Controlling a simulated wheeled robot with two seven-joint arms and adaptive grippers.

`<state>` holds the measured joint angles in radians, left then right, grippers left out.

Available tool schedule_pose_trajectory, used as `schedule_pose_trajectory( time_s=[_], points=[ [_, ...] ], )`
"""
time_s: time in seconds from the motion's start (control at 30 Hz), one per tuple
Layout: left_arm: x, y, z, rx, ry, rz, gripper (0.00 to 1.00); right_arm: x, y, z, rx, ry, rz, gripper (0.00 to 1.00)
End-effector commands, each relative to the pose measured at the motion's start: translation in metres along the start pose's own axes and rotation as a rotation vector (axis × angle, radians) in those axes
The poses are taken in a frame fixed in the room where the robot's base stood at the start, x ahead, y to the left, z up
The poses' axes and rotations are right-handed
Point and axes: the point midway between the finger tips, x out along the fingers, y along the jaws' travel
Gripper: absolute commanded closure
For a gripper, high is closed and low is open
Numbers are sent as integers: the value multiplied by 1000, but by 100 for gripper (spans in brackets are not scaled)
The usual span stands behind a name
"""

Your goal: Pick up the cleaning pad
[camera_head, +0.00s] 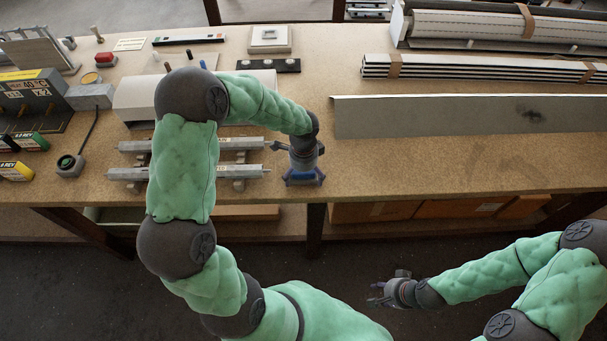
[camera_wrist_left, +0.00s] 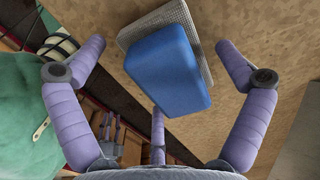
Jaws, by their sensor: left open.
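The cleaning pad (camera_wrist_left: 168,68) is a blue block with a grey mesh layer, lying on the tan worktop near its front edge. In the head view only a bit of blue pad (camera_head: 304,181) shows beneath my left gripper (camera_head: 303,165). In the left wrist view my left gripper (camera_wrist_left: 160,48) is open, with purple fingers spread to either side of the pad and a third finger below it. I see no finger closed on the pad. My right gripper (camera_head: 385,291) hangs low in front of the bench, away from the pad; its fingers are too small to judge.
Two metal profiles on supports (camera_head: 190,172) lie just left of my left gripper. A long grey sheet (camera_head: 460,117) and bundled slats (camera_head: 480,69) lie to the right. A black strip with buttons (camera_head: 268,66) lies behind. The worktop right of the gripper is clear.

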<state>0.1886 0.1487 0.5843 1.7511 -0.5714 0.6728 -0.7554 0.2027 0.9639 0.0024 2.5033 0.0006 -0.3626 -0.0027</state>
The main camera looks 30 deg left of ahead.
Motion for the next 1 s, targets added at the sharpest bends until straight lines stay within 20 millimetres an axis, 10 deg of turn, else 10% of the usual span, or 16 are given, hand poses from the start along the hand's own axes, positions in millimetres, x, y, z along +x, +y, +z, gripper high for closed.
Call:
schedule_pose_trajectory(
  time_s=[0.23, 0.43, 1.0],
  points=[
    [3, 0, 0, -1, 1, -1, 0, 0, 0, 0, 0, 0, 0, 60],
    [3, 0, 0, -1, 1, -1, 52, 0, 0, 0, 0, 0, 0, 60],
    [-12, -1, 0, 0, 1, -4, 52, -5, -2, 0, 0, 0, 0, 60]
  ],
)
